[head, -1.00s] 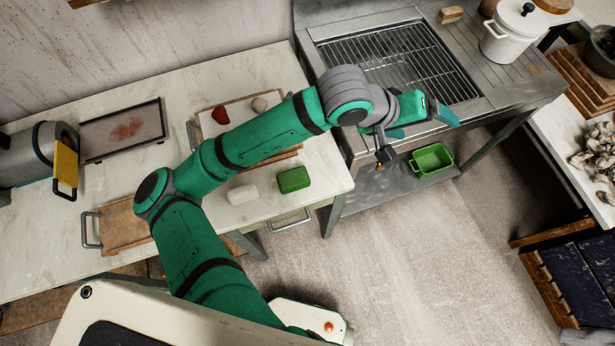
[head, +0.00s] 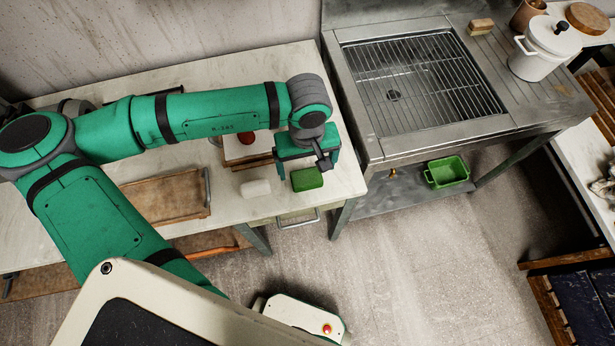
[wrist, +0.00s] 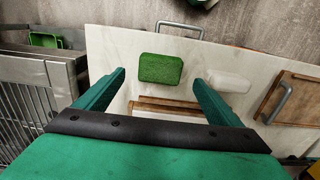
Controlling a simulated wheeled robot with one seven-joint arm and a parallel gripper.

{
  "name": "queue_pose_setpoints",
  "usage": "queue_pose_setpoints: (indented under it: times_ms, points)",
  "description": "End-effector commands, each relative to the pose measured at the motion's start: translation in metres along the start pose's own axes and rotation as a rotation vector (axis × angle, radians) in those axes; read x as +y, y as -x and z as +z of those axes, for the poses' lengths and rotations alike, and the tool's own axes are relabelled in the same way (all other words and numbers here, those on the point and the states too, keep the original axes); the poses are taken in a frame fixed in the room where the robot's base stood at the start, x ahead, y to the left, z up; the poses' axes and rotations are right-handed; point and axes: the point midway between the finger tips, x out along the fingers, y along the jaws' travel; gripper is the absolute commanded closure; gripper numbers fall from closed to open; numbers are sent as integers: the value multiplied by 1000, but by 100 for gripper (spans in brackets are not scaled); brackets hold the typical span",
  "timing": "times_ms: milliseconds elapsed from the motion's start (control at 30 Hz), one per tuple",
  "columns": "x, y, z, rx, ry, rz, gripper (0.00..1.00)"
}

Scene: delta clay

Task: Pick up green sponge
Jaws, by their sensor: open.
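The green sponge (head: 307,179) lies flat on the pale table (head: 345,179) near its front edge. In the wrist view the sponge (wrist: 160,68) shows whole, ahead of and between the two fingers. My gripper (head: 307,158) is above the table, just behind the sponge in the head view. In the wrist view my gripper (wrist: 158,82) is open, its fingers wide apart with nothing between them touching. The sponge is apart from both fingers, as far as the views show.
A white block (head: 256,188) lies left of the sponge; it also shows in the wrist view (wrist: 228,82) near the right finger. A wooden tray (head: 165,198) is farther left. A metal sink unit (head: 425,85) stands right, with a green tub (head: 447,171) on its lower shelf.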

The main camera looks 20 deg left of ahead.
Motion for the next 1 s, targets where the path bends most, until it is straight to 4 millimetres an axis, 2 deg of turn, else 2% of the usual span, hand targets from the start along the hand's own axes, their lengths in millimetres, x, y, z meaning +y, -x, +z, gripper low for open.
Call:
queue_pose_setpoints:
  times_ms: [100,267,600,900,933,1000]
  points:
    - [0,-12,0,-1,-1,1,12]
    - [1,-20,0,0,-2,1,12]
    - [1,-63,-2,0,-3,2,12]
    - [1,-68,-2,1,-4,2,12]
    - [1,-68,-2,1,-4,2,14]
    - [1,-68,-2,1,-4,3,31]
